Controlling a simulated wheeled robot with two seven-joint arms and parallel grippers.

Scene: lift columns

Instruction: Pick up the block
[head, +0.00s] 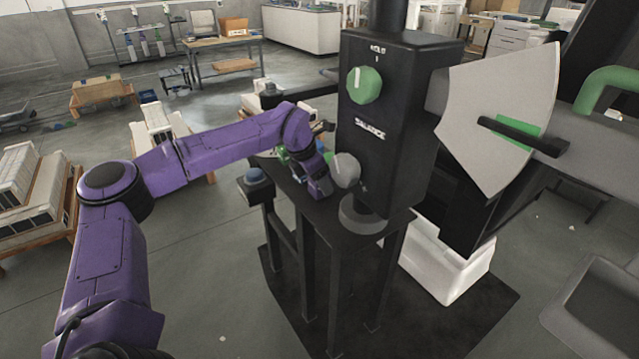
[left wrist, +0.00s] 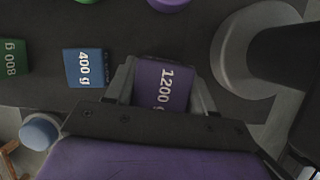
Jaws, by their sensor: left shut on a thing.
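My left gripper (left wrist: 161,88) is shut on a purple block (left wrist: 163,82) marked 1200 g, with one finger on each side of it. The block stands at the dark tabletop; I cannot tell whether it is lifted off. In the head view my left gripper (head: 319,187) points down beside the black column housing, and its fingers and the purple block are hard to make out. A blue block (left wrist: 84,68) marked 400 g and a green block (left wrist: 13,59) marked 800 g sit to the left in the wrist view. My right gripper is not in view.
The black column housing (head: 384,130) with green and grey knobs rises right beside the gripper. A round grey base (left wrist: 233,62) lies right of the held block. A blue button (head: 254,176) is at the stand's left side.

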